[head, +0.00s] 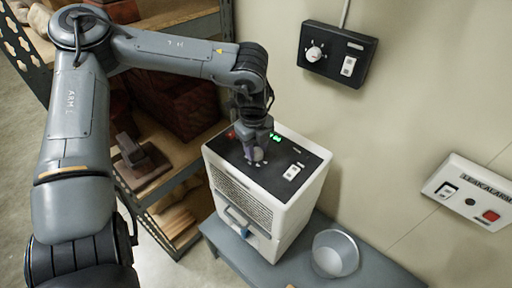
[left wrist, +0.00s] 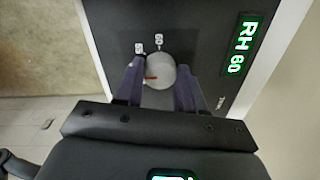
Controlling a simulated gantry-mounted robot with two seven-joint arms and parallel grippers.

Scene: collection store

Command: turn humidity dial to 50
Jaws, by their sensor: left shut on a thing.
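The humidity dial (left wrist: 162,70) is a round pale knob on the dark top panel of a white dehumidifier-like unit (head: 241,195). In the left wrist view it sits between the two fingers of my left gripper (left wrist: 160,76), which is shut on it. A red mark on the knob points left. A green display (left wrist: 239,46) reads RH 60. In the head view my left gripper (head: 257,156) reaches down onto the panel from above and partly hides the knob. My right gripper is not in view.
A black control box (head: 338,53) and a leak alarm panel (head: 470,192) are on the wall. Shelving (head: 158,180) with wooden items stands left of the unit, close under my left arm.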

